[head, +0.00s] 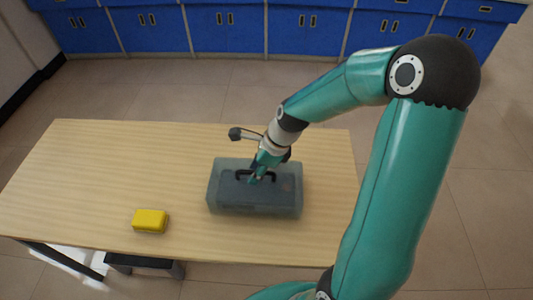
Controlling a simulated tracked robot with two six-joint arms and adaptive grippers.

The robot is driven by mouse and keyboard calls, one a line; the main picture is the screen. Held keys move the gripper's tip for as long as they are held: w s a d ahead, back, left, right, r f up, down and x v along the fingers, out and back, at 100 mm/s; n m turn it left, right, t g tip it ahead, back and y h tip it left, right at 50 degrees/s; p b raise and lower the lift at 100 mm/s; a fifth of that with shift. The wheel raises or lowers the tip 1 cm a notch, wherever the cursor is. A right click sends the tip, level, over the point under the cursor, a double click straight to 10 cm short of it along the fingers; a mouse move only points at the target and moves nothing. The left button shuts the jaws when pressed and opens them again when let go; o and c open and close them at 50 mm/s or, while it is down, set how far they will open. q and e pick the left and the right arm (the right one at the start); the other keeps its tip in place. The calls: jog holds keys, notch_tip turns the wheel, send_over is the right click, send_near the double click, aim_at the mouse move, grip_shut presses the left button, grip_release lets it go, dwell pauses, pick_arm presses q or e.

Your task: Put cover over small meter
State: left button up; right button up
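The cover (228,203), a translucent grey box with a black handle (241,174) on top, stands on the right part of the wooden table. A small yellow block (150,219), which looks like the small meter, lies uncovered on the table to the left of the cover, near the front edge. My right gripper (257,178) points down from above with its fingertips at the cover's handle. The fingers are too small to tell whether they are closed on it. My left gripper is not in view.
The light wooden table (110,165) is clear on its left and back parts. Blue cabinets (220,30) stand along the far wall, well behind the table. A dark object (145,265) shows below the table's front edge.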

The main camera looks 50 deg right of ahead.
jog(key=p+v, duration=0.1)
jog(key=v, duration=1)
jog(key=shift+s+r, duration=0.15)
jog(key=shift+r, duration=0.1)
jog(key=shift+s+d, duration=0.15)
